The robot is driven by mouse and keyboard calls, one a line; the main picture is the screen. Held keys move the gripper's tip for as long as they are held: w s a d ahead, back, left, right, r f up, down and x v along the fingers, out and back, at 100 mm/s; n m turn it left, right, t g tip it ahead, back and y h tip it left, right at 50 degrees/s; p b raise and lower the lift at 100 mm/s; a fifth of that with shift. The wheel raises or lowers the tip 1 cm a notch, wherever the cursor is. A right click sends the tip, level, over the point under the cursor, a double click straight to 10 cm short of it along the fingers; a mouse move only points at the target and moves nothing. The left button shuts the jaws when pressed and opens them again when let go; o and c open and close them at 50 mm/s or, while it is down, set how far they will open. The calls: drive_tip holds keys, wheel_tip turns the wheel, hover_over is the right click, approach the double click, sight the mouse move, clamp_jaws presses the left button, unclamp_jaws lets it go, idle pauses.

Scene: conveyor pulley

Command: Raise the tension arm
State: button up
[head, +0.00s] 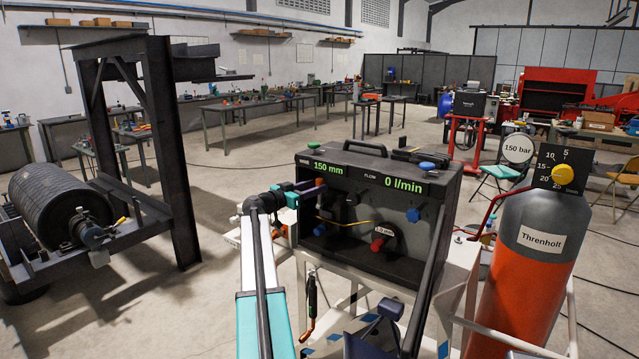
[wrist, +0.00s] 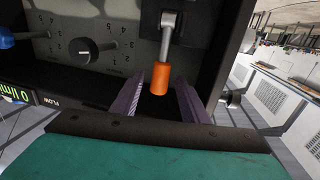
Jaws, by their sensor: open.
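In the wrist view, a lever with an orange grip (wrist: 158,80) and a grey metal shaft comes out of a dark slot in a panel. No label marks it as the tension arm. My gripper (wrist: 166,84) is open, with one finger on each side of the orange grip; I cannot tell whether either touches it. In the head view, my gripper (head: 311,185) is at the left edge of the dark control box (head: 444,205), just under its "150 mm" display (head: 328,167). The lever's grip cannot be made out there.
The box also has a red knob (head: 378,244), a blue knob (head: 413,215) and a "0 l/min" display (head: 403,188). An orange-red cylinder (head: 528,245) stands at right. A black conveyor drum (head: 58,205) in a steel frame (head: 170,150) is at left. Floor between is clear.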

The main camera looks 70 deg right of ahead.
drive_tip(key=shift+p+x, duration=0.35)
drive_tip(key=shift+x, duration=1.05)
clamp_jaws()
drive_tip(key=shift+s+a, duration=0.1)
drive_tip(key=shift+a, duration=0.05)
